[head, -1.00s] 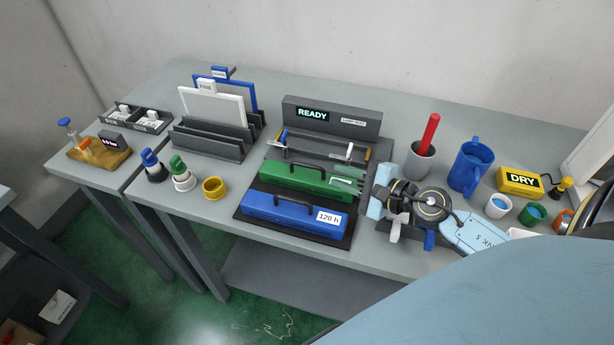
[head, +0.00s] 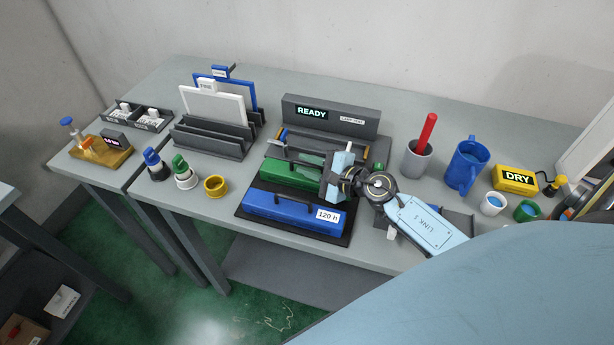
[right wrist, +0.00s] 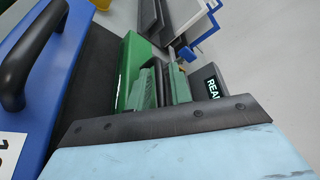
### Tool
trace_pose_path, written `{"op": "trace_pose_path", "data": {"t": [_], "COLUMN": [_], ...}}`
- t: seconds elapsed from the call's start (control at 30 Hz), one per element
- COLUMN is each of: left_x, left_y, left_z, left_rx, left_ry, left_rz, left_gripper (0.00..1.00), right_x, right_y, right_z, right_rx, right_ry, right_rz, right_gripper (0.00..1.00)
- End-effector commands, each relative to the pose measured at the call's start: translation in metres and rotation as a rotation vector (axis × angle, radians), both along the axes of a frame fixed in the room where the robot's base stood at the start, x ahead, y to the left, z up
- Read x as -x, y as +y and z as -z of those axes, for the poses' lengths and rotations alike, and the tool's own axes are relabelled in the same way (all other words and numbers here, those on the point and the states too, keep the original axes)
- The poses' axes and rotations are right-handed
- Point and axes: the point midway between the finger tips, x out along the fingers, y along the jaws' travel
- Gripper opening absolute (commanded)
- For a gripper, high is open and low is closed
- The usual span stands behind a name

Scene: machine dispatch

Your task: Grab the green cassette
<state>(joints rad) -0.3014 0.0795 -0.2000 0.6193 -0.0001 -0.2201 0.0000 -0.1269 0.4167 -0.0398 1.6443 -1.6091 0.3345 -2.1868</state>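The green cassette (head: 272,172) is a long green box on the dark stand, behind a blue cassette (head: 280,211) labelled "120 h". Its right part is hidden by my right gripper (head: 311,166). That gripper reaches in from the right, with its fingers pointing left over the cassette's right half. In the right wrist view the two greenish fingers (right wrist: 163,88) stand apart with a narrow gap, beside the green cassette (right wrist: 130,62). My left gripper is not in view.
A "READY" sign block (head: 330,115) stands behind the stand. A grey rack (head: 210,139) with panels is to the left, near a yellow ring (head: 215,186). A grey cup (head: 416,159) with a red stick and a blue mug (head: 468,166) stand right.

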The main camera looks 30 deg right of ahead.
Motion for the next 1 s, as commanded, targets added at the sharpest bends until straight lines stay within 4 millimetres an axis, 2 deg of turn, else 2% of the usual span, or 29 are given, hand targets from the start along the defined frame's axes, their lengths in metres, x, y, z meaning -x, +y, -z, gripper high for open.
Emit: {"op": "trace_pose_path", "data": {"t": [0.1, 0.27, 0.3, 1.0], "left_x": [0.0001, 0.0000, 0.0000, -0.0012], "left_y": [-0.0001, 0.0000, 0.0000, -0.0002], "left_z": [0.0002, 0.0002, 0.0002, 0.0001], "left_rx": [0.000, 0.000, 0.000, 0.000], "left_ry": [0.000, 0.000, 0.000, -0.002], "left_rz": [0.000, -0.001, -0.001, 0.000], "left_gripper": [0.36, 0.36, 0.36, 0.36], "right_x": [0.0003, 0.0005, 0.0006, 0.0007], "right_y": [0.0001, 0.0000, -0.0001, -0.0003], "right_z": [0.0003, 0.0002, 0.0001, 0.0001], "right_rx": [0.000, 0.000, 0.000, 0.000], "right_ry": [0.001, 0.000, 0.000, 0.000], "right_rz": [-0.001, 0.000, 0.000, 0.000], "right_gripper": [0.21, 0.01, 0.00, 0.00]}}
